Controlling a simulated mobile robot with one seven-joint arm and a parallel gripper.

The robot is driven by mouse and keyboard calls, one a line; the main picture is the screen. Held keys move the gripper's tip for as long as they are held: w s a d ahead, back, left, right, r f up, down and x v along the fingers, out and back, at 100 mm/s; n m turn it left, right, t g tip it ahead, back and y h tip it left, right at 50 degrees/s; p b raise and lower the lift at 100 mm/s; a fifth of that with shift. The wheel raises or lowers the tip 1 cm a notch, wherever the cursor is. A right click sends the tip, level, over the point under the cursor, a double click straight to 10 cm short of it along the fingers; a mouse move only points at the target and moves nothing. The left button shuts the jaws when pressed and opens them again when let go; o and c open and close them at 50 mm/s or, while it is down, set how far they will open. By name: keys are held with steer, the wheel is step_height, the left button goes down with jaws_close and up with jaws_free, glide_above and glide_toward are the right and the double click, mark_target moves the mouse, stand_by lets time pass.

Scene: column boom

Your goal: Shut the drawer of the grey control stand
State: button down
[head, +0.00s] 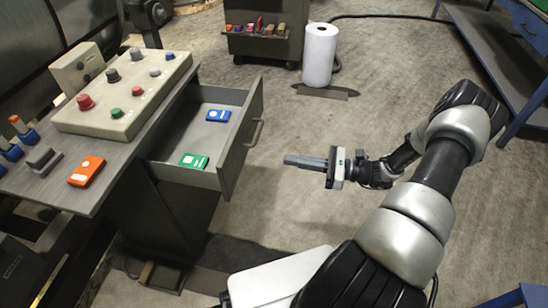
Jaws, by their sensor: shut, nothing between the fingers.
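The grey control stand (122,232) is at the left, with its drawer (225,178) pulled out to the right. The drawer front has a bar handle (256,133) on its outer face. Inside the drawer lie a blue device (218,116) towards the back and a green device (194,161) towards the front. My gripper (287,160) is shut and empty. It points left towards the drawer front, a short way to the right of it in the picture, apart from the drawer and handle.
On the stand's top are a beige button panel (125,95), an orange device (87,170) and small levers. A white roll (320,55) stands on the floor behind, beside a dark tool cart (262,42). A blue-legged table (500,60) is at the right. The floor between is clear.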

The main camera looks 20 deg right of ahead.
steer(key=b+x, duration=0.1)
steer(key=x, duration=1.2)
steer(key=shift+a, duration=0.1)
steer(key=b, duration=0.2)
glide_toward(184, 153)
steer(key=w+a+r, duration=0.1)
steer(key=a, duration=0.2)
steer(key=w+a+r, duration=0.3)
steer(key=w+a, duration=0.1)
steer(key=a, duration=0.1)
steer(key=shift+a+r, duration=0.4)
steer(key=shift+w+a+r, duration=0.1)
steer(key=shift+a+r, duration=0.2)
